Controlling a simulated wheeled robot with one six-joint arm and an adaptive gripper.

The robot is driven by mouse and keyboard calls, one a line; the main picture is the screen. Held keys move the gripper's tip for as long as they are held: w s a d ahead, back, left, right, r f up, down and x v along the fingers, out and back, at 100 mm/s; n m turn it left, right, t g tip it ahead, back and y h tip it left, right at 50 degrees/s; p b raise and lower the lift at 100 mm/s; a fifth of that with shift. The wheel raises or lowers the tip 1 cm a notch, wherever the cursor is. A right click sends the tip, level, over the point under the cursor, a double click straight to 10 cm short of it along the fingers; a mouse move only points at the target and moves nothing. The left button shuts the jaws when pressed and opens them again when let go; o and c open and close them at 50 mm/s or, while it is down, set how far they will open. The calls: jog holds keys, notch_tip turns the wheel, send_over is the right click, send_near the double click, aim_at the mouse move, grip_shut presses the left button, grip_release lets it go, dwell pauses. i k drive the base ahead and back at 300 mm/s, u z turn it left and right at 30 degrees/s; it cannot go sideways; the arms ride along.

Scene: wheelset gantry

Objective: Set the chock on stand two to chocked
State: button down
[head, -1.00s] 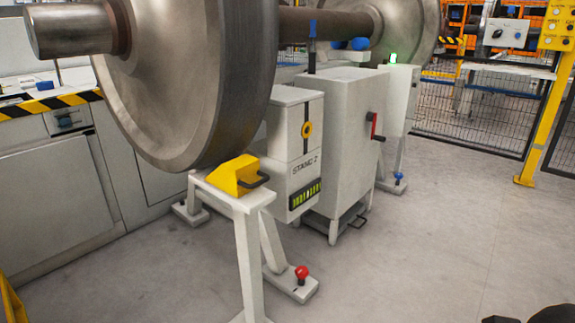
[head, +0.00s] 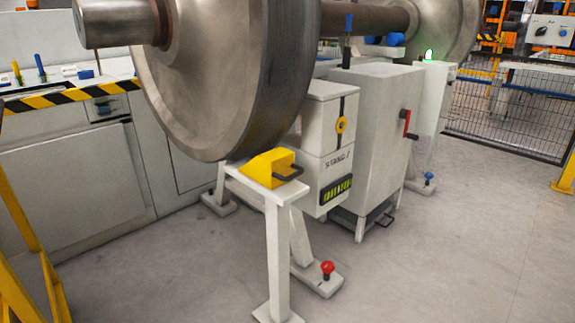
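The chock (head: 267,168) is a yellow wedge with a dark handle on its right side. It sits on the white top of stand two (head: 278,225), low beside the rim of the large steel wheel (head: 225,75). I cannot tell whether the wedge touches the wheel. The white box behind it carries a "STAND 2" label (head: 338,160), a yellow round mark and a green-barred display. My gripper is not in view.
A red knob (head: 327,268) stands on the stand's foot. A white cabinet (head: 372,130) with a red crank handle (head: 408,124) is to the right. A yellow frame (head: 30,245) is at the left edge. Open grey floor lies at the lower right.

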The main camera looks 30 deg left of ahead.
aim_at(272, 169)
jog(key=k, duration=0.45)
jog(key=u, duration=0.85)
jog(key=i, duration=0.5)
